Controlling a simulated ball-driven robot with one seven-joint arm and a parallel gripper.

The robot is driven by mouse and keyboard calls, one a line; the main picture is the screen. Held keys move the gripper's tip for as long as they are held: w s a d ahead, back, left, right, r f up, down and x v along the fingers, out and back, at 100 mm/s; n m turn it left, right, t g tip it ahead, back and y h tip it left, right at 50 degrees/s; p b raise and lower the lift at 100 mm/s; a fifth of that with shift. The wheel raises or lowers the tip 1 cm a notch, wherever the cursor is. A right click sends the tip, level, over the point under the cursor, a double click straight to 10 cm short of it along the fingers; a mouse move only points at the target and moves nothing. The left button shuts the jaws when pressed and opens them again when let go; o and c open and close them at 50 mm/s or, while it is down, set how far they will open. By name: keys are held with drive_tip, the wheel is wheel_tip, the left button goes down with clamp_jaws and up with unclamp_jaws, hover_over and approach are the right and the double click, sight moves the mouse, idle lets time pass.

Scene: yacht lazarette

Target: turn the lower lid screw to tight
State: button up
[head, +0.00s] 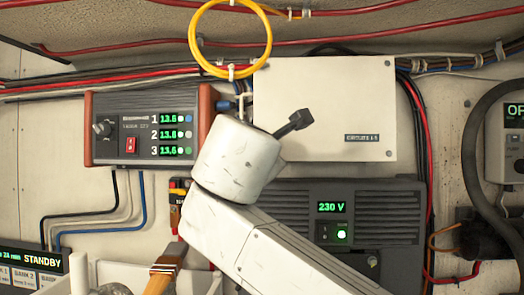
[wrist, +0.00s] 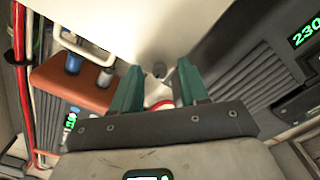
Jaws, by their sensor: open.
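The pale box lid (head: 345,88) hangs on the wall in the head view, with a small label at its lower right. A tiny dark mark shows at its lower right corner; I cannot tell whether it is the lower lid screw. The lid's lower left is hidden behind my arm. In the wrist view my gripper (wrist: 158,66) is open, its two green fingers apart. A small grey round thing shows between the fingertips against a pale surface; it may be a screw. A white piece with a red edge shows just below it. Contact cannot be told.
An orange-ended charger (head: 146,128) is left of the box; it also shows in the wrist view (wrist: 75,82). A dark 230 V unit (head: 385,225) sits below the box. A yellow cable loop (head: 270,40) hangs above. Cables (head: 420,140) run down the right.

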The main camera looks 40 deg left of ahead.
drive_tip(key=shift+c, duration=0.4)
clamp_jaws()
drive_tip(key=shift+m, duration=0.3)
drive_tip(key=shift+f+m, duration=0.15)
drive_tip(key=shift+m, duration=4.15)
drive_tip(key=shift+f+m, duration=0.15)
drive_tip(key=shift+m, duration=4.15)
